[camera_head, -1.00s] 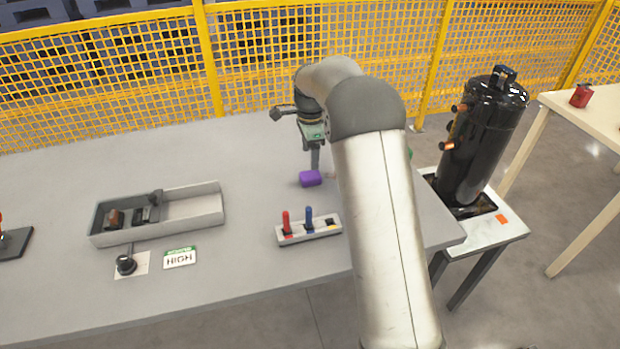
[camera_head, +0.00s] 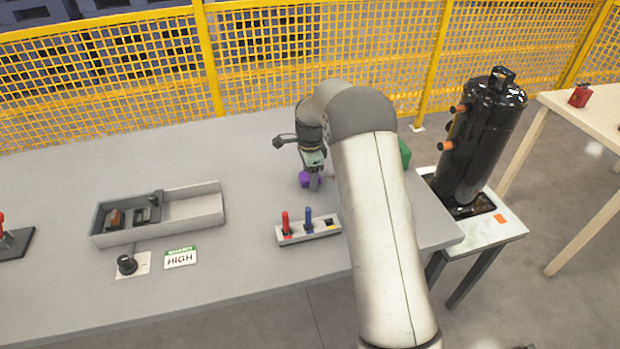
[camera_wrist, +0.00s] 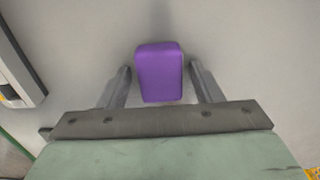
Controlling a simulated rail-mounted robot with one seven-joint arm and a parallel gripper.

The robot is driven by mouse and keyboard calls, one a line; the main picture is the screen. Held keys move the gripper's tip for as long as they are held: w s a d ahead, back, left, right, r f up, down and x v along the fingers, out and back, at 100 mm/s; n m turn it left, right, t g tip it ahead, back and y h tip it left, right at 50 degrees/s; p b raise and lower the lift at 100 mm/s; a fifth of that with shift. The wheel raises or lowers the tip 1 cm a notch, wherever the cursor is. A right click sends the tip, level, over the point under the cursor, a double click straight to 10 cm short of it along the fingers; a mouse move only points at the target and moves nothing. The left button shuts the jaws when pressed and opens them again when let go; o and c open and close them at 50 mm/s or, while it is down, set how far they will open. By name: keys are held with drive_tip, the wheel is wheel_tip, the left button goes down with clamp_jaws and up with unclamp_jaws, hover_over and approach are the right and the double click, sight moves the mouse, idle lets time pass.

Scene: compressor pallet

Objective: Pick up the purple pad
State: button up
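The purple pad (camera_head: 304,179) lies on the grey table, partly hidden behind my gripper (camera_head: 314,184) in the head view. In the wrist view the purple pad (camera_wrist: 159,72) sits between the two fingers of my gripper (camera_wrist: 160,77). The fingers are apart, with a visible gap on each side of the pad. My gripper points down close to the table. Whether the fingertips touch the table I cannot tell.
A holder (camera_head: 308,231) with a red and a blue tool stands in front of the gripper. A grey tray (camera_head: 212,211) lies to the left, near a HIGH label (camera_head: 181,258). A green object (camera_head: 404,152) is partly hidden behind my arm. A black tank (camera_head: 484,140) stands right.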

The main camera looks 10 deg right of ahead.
drive_tip(key=c, duration=0.7)
drive_tip(key=shift+r, duration=0.15)
drive_tip(key=shift+r, duration=0.25)
wheel_tip(320, 180, up, 2)
drive_tip(key=shift+w+r, duration=0.1)
drive_tip(key=shift+r, duration=0.05)
drive_tip(key=s+a+r, duration=0.2)
drive_tip(key=a+r, duration=0.1)
drive_tip(key=s+a+r+b, duration=0.1)
drive_tip(key=s+a+r, duration=0.2)
drive_tip(key=a, duration=0.1)
drive_tip(key=s+a+r+b, duration=0.1)
drive_tip(key=s+a+r, duration=0.2)
drive_tip(key=a+r, duration=0.1)
drive_tip(key=shift+s+a, duration=0.15)
drive_tip(key=shift+a, duration=0.1)
